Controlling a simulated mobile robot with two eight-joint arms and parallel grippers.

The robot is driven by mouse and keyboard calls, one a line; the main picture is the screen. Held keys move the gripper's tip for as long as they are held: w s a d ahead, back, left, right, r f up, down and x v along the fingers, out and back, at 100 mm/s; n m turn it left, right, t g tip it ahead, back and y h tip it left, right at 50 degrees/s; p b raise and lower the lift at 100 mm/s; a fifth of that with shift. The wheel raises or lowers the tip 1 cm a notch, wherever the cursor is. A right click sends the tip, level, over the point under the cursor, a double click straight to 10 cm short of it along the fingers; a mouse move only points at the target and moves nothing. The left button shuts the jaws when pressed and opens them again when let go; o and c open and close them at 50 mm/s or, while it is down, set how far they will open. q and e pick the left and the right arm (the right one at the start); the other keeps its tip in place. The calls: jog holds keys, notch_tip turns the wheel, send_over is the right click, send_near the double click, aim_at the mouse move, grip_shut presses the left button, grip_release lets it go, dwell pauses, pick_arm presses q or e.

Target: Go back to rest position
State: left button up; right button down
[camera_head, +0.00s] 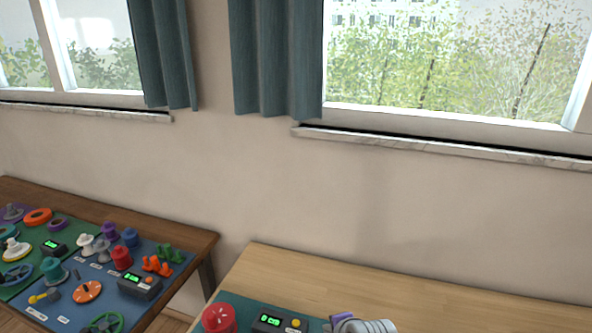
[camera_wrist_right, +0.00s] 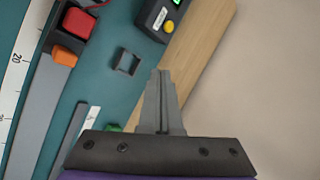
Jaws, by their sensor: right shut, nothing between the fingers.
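My right gripper (camera_wrist_right: 161,80) is shut and empty in the right wrist view, its fingertips pressed together above the edge of a teal board (camera_wrist_right: 110,38) on a wooden table. In the head view only a grey and purple part of my right arm shows at the bottom edge, by the board. My left gripper is not in view. No cord in braided form can be made out.
A red knob (camera_head: 219,318) and a timer box (camera_head: 280,322) sit on the teal board in the head view. The light wooden table (camera_head: 330,283) is bare behind them. A second table (camera_head: 190,238) at left holds boards with several coloured parts. A wall and windows stand behind.

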jog(key=s+d+f+n, duration=0.1)
jog(key=s+d+n, duration=0.2)
jog(key=s+n, duration=0.2)
jog(key=s+d+f+n+g+h, duration=0.1)
jog(key=s+d+n, duration=0.2)
jog(key=s+n, duration=0.2)
jog(key=s+d+f+n+g+h, duration=0.1)
jog(key=s+d+n, duration=0.3)
jog(key=s, duration=0.5)
jog(key=shift+s+f+n, duration=0.4)
jog(key=shift+f+n, duration=0.1)
jog(key=shift+n, duration=0.1)
